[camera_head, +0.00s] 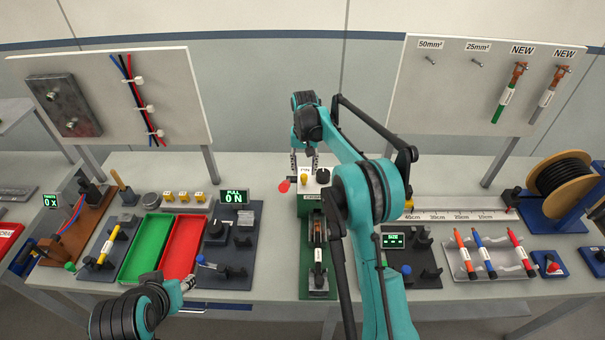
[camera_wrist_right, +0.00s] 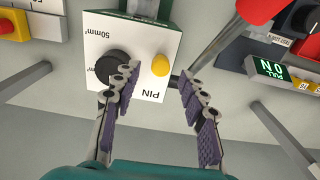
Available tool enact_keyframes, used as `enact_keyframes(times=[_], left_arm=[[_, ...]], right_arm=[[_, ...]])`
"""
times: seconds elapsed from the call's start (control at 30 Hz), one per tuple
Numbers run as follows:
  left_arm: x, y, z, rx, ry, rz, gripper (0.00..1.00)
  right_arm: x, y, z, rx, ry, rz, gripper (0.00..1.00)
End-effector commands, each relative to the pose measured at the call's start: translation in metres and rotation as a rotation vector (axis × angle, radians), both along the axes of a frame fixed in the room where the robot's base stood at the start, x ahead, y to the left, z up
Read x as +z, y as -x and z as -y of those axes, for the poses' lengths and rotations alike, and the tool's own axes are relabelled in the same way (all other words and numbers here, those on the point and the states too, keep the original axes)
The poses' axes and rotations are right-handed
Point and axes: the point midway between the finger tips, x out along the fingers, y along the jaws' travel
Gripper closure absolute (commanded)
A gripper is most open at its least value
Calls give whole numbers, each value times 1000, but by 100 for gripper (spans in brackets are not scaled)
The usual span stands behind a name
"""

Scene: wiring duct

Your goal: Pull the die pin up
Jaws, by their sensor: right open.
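The die pin has a yellow knob (camera_wrist_right: 160,65) beside the word PIN on a white block (camera_wrist_right: 148,92); the knob also shows in the head view (camera_head: 304,179) on top of the green press (camera_head: 305,208). My right gripper (camera_wrist_right: 157,78) is open, its two fingers spread either side of the yellow knob as seen in the right wrist view. I cannot tell whether the fingers touch it or how high they are above it. In the head view, my right gripper (camera_head: 303,163) is at the block's back. My left gripper (camera_head: 187,284) is low at the left, its jaws unclear.
A black knob (camera_wrist_right: 113,68) marked 50mm² sits close beside the pin. A red lever ball (camera_head: 284,186) stands left of the block in the head view. Green (camera_head: 146,249) and red trays (camera_head: 180,247) lie to the left.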

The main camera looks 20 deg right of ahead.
Motion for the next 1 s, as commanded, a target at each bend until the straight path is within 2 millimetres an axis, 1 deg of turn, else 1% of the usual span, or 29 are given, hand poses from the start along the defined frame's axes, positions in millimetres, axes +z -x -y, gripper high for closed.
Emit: enact_keyframes(times=[0.03,0.2,0.33,0.57,0.6,0.67,0.7,0.73,0.77,0.93,1.0], left_arm=[[-2,0,0,0,0,0,60],[-4,0,0,0,0,0,60],[-4,0,0,0,0,0,60],[-4,0,0,0,0,0,60],[-4,0,0,0,0,0,60],[-4,0,0,0,0,0,60],[-4,0,0,0,0,0,60],[-4,0,0,0,0,0,60],[-4,0,0,0,0,0,60],[-3,0,0,0,0,0,60],[0,0,0,0,0,0,60]], right_arm=[[-10,0,0,0,0,0,57],[-31,0,0,1,0,1,57],[-38,0,0,1,0,1,57],[-38,0,0,1,0,1,57],[-38,0,0,1,0,1,63],[-38,0,0,1,0,1,78],[-38,0,0,1,0,1,89],[-38,0,0,1,0,1,97],[-38,0,0,1,0,1,100],[-36,0,0,1,0,1,100],[-30,0,0,1,0,1,100]])
